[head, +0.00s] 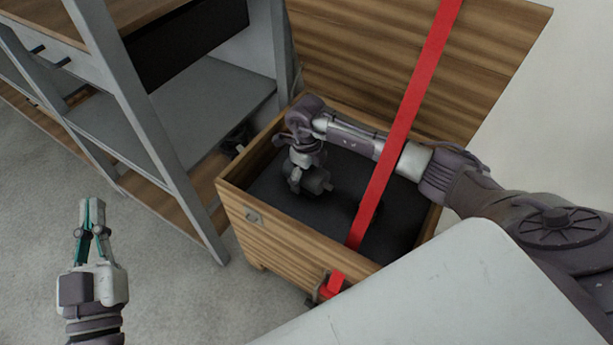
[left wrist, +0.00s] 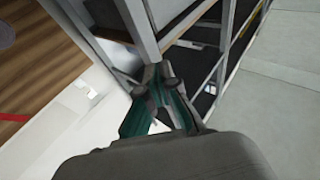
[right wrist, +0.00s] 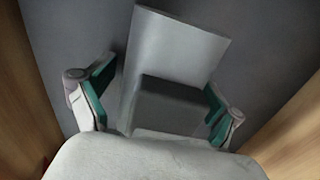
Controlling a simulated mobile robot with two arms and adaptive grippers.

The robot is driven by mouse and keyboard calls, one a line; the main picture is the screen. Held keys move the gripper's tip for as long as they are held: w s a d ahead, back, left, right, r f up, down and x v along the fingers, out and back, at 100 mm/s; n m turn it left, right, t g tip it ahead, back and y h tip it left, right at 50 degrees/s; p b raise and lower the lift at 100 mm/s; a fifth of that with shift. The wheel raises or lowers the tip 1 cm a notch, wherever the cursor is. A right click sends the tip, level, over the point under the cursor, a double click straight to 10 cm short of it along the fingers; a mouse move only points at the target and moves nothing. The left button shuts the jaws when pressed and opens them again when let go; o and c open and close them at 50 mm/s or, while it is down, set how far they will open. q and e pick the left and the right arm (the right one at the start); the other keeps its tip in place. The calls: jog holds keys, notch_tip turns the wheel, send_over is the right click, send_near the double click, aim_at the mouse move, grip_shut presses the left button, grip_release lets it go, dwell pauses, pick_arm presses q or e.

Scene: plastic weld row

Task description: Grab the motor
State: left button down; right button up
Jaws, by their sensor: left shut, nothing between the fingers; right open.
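The grey motor (right wrist: 178,55), a block with a flat face and a darker box-shaped part, lies on the dark floor of the wooden crate (head: 262,236). In the right wrist view it is between the spread fingers of my right gripper (right wrist: 160,80), with a gap at the left finger; contact at the right finger is unclear. In the head view my right arm reaches down into the crate, and I cannot clearly separate gripper from motor there. My left gripper (head: 92,203) is shut and empty, away from the crate at the left; it also shows in the left wrist view (left wrist: 158,75).
A red strap (head: 405,113) runs across the crate opening, close to my right forearm. The open wooden lid (head: 355,50) stands behind. A grey shelf unit (head: 195,110) stands directly left of the crate. The floor (head: 160,260) around my left gripper is clear.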

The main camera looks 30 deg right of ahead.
jog(key=shift+f, duration=0.5)
jog(key=shift+c, duration=0.4)
jog(key=c, duration=1.6)
jog(key=shift+w+r, duration=0.1)
jog(key=shift+r, duration=0.05)
grip_shut()
